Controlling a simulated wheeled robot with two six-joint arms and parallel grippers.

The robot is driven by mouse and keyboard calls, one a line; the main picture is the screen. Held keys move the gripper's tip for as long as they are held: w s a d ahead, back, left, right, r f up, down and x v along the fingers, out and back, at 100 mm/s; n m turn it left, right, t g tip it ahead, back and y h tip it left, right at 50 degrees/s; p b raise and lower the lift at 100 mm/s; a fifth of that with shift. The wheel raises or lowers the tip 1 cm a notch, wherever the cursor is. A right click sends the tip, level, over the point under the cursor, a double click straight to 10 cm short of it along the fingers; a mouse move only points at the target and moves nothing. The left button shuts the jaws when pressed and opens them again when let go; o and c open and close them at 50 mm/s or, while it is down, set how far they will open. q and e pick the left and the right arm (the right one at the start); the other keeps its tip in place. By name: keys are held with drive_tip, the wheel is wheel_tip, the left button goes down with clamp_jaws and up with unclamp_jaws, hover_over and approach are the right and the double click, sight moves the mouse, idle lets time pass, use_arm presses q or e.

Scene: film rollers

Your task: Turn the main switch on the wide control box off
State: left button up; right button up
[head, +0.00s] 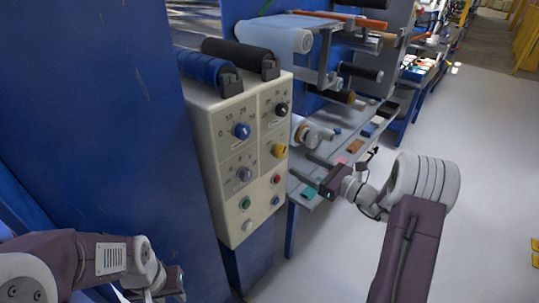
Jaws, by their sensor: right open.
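The wide control box (208,138) is a cream panel on the blue machine in the head view. It carries blue (241,131), grey (244,174) and black (281,109) dial knobs and several small push buttons. A yellow rotary knob (279,151) at its right side looks like the main switch; its label is too small to read. My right gripper (300,165) is open and empty to the right of the box, its two fingers pointing left toward the panel, apart from the yellow knob. My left gripper (178,282) is low at the bottom left, its fingers hardly visible.
A blue roller (205,68) and a black roller (238,54) lie on top of the box. A grey bench (325,205) with small coloured blocks stands behind my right gripper. Film rollers hang above it.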

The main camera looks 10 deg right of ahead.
sight(283, 154)
drive_tip(key=x, duration=0.8)
drive_tip(key=shift+w+a+r+b, duration=0.1)
drive_tip(key=shift+w+a+b, duration=0.05)
drive_tip(key=shift+b, duration=0.2)
drive_tip(key=c, duration=1.4)
